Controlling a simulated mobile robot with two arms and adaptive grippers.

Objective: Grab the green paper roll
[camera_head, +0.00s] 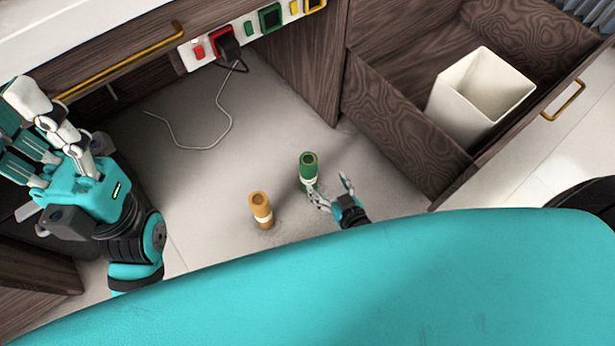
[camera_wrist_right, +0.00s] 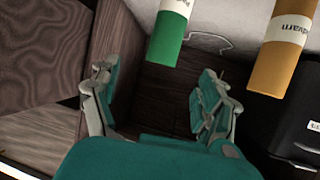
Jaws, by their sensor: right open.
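The green paper roll (camera_head: 308,166) stands upright on the grey surface in the head view, with a pale band around its lower part. In the right wrist view the green roll (camera_wrist_right: 168,40) shows at the top, between and beyond the fingers. My right gripper (camera_head: 328,190) is open just to the right of the roll in the head view; one finger overlaps the roll's lower part, and I cannot tell whether it touches. The open right fingers (camera_wrist_right: 158,95) are empty in the wrist view. My left gripper (camera_head: 28,135) is open and empty at the far left.
An orange roll (camera_head: 260,208) stands left of the green one; it also shows in the wrist view (camera_wrist_right: 277,60). A power strip (camera_head: 250,33) with a black plug and cable is at the back. A white bin (camera_head: 455,100) stands in an open drawer at the right.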

